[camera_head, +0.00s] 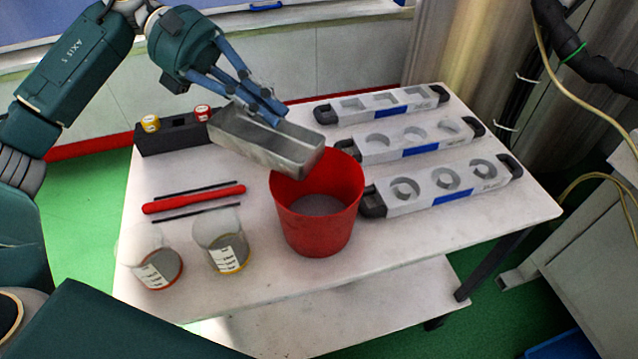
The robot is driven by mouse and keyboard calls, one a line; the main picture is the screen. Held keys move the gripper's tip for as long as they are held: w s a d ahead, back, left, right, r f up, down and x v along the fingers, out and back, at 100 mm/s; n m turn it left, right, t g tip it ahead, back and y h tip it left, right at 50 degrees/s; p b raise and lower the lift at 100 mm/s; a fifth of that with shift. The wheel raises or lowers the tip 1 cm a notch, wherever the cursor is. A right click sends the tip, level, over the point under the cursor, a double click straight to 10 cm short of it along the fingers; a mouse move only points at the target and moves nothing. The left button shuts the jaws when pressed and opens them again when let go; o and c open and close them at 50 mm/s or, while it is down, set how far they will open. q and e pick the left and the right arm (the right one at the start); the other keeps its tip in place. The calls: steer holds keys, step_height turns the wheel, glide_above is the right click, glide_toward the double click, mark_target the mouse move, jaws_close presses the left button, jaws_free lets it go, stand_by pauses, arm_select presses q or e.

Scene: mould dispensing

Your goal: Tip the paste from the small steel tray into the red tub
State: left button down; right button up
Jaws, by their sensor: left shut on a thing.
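The small steel tray (262,143) is held in the air by my left gripper (268,110), which is shut on its far long side. The tray slopes down to the right, and its lower right end is over the left rim of the red tub (318,218). I see no paste in the visible part of the tray; its floor is partly hidden. The red tub stands upright on the white table, with grey material at its bottom. My right gripper does not show.
A black holder (170,138) with two capped items is behind. Three moulds (440,187) are at the right. The front right of the table is clear.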

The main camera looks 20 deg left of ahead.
arm_select(q)
steer(key=shift+s+a, duration=0.25)
steer(key=shift+r, duration=0.1)
steer(key=shift+w, duration=0.1)
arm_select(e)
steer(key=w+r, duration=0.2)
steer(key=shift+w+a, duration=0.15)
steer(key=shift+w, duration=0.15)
